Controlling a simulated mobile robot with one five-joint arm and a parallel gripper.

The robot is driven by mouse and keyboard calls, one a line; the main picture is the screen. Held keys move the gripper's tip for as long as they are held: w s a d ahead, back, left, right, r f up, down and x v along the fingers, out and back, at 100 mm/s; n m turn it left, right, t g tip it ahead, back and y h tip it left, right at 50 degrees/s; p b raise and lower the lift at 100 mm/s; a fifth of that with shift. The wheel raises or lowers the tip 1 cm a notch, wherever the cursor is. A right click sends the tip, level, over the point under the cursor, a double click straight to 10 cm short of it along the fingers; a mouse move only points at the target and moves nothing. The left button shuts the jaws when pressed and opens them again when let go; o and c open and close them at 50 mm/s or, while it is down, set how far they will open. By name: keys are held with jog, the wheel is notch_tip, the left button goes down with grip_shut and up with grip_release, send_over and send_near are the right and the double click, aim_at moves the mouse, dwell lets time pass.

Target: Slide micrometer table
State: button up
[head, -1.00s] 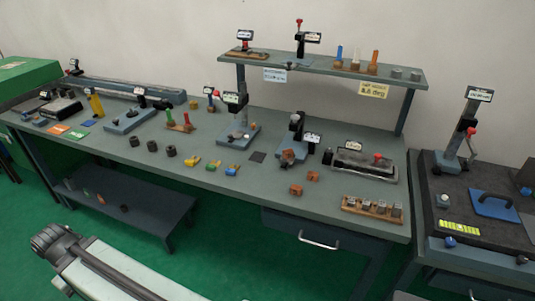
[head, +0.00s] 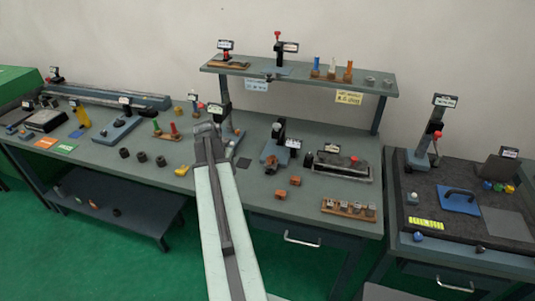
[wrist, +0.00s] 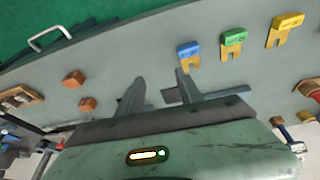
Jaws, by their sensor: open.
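Label text is too small to read, so I cannot tell which device is the micrometer table. My gripper (head: 207,128) is above the bench, in front of a labelled stand that my arm partly hides. In the wrist view my gripper (wrist: 158,88) is open, with two dark fingers apart and nothing held.
Two brown blocks (head: 288,188) and a wooden rack of metal pieces (head: 348,208) are at the bench's front right. Blue (wrist: 188,52), green (wrist: 233,39) and yellow (wrist: 286,22) tags lie near the front edge. A raised shelf (head: 300,78) spans the back.

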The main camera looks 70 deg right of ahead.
aim_at(268, 167)
jog(key=s+d+r+m+p, duration=0.2)
jog(key=s+d+r+m, duration=0.15)
jog(key=s+d, duration=0.7)
jog(key=shift+g, duration=0.4)
jog(key=f+b, duration=0.2)
jog(key=s+f+b, duration=0.1)
jog(key=f+b, duration=0.2)
jog(key=s+d+f+b, duration=0.1)
jog(key=f+b, duration=0.1)
jog(key=b, duration=0.1)
jog(key=shift+s+f, duration=0.15)
jog(key=shift+f, duration=0.2)
jog(key=shift+r, duration=0.1)
grip_shut()
